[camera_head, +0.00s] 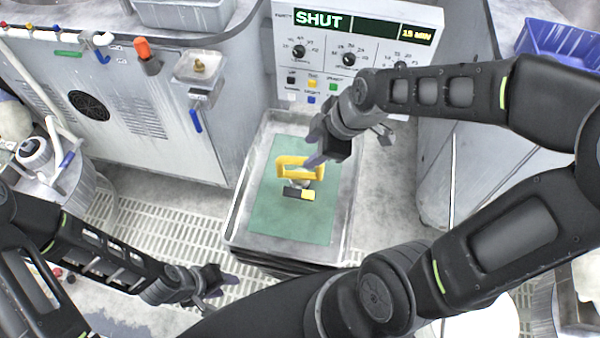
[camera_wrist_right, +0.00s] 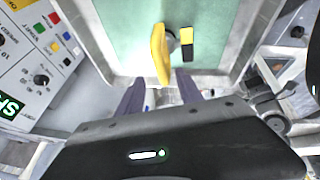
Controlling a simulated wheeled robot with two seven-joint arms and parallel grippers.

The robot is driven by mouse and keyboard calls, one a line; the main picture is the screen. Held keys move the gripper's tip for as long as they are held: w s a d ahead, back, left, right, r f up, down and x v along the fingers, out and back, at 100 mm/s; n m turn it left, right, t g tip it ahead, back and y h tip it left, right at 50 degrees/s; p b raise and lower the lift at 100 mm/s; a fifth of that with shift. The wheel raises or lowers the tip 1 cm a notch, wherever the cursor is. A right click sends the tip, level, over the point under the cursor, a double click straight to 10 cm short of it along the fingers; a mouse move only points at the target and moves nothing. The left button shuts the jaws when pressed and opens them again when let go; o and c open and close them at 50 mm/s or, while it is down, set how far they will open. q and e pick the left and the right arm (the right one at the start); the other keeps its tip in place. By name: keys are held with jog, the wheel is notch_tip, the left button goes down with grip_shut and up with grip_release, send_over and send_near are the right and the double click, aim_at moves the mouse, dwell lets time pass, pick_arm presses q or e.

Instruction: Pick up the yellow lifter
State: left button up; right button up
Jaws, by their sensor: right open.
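The yellow lifter (camera_head: 300,168) stands on the green mat of a metal tray, with a yellow handle on top and a dark and yellow piece at its base. In the right wrist view the lifter (camera_wrist_right: 161,55) is ahead of my fingers, near the top middle. My right gripper (camera_head: 322,150) is above the tray, just beyond and to the right of the lifter. Its purple fingers (camera_wrist_right: 157,92) are apart with nothing between them. My left gripper (camera_head: 217,280) is at the lower left, away from the tray; its finger gap is unclear.
The metal tray (camera_head: 238,222) has raised rims around the green mat (camera_head: 292,222). A control panel (camera_head: 350,25) reading SHUT stands behind it. A grey cabinet (camera_head: 140,120) is at the left, and a blue bin (camera_head: 560,48) is at the upper right. The mat around the lifter is clear.

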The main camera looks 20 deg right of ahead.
aim_at(301, 158)
jog(key=shift+x, duration=1.15)
jog(key=shift+f, duration=0.1)
jog(key=shift+p+x, duration=0.35)
jog(key=shift+x, duration=2.2)
jog(key=shift+a, duration=0.1)
grip_shut()
jog(key=shift+w+r, duration=0.15)
jog(key=shift+r, duration=0.05)
